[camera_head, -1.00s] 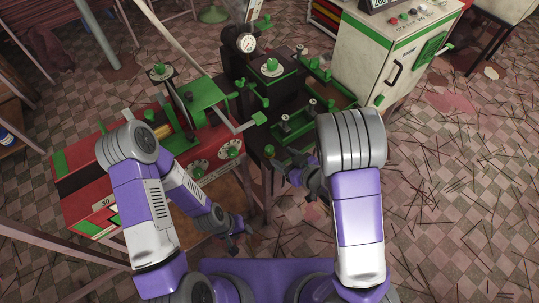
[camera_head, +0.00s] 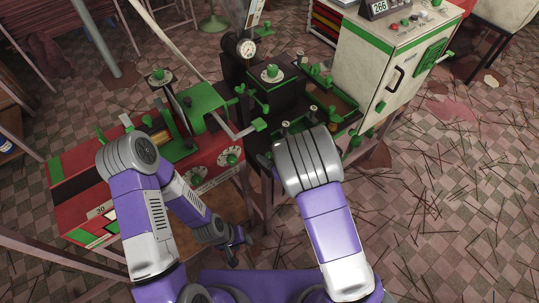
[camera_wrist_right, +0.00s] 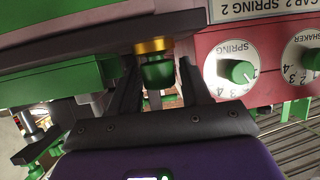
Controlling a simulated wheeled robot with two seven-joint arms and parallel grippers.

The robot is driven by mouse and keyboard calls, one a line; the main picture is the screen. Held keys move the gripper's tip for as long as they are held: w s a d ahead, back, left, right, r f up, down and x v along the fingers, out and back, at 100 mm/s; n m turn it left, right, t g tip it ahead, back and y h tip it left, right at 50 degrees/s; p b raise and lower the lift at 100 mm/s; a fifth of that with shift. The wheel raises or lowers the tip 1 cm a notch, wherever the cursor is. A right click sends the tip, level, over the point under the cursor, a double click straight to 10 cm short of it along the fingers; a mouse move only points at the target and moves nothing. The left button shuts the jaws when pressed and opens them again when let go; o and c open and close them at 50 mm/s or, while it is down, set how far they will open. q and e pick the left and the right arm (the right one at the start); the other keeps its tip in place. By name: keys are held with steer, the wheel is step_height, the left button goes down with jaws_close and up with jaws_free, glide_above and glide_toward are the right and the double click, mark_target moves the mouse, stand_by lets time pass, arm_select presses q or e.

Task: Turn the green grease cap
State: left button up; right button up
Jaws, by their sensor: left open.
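In the right wrist view, a small green cap (camera_wrist_right: 158,72) sits below a gold collar (camera_wrist_right: 151,46) under the dark machine body. My right gripper (camera_wrist_right: 158,92) has one dark finger on each side of this cap, with gaps showing, so it looks open around it. I cannot tell whether either finger touches. In the head view my right forearm hides this cap and most of the right gripper. My left gripper (camera_head: 235,248) is open and empty, low in front of the red machine (camera_head: 80,205).
A red panel with a SPRING dial (camera_wrist_right: 231,73) and a SHAKER dial (camera_wrist_right: 308,63) is close on the right in the wrist view. A green-topped bench machine (camera_head: 272,73) and a white cabinet (camera_head: 375,70) stand behind. Thin sticks litter the floor at right.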

steer(key=c, duration=0.7)
steer(key=shift+m+h, duration=0.3)
steer(key=shift+h, duration=0.1)
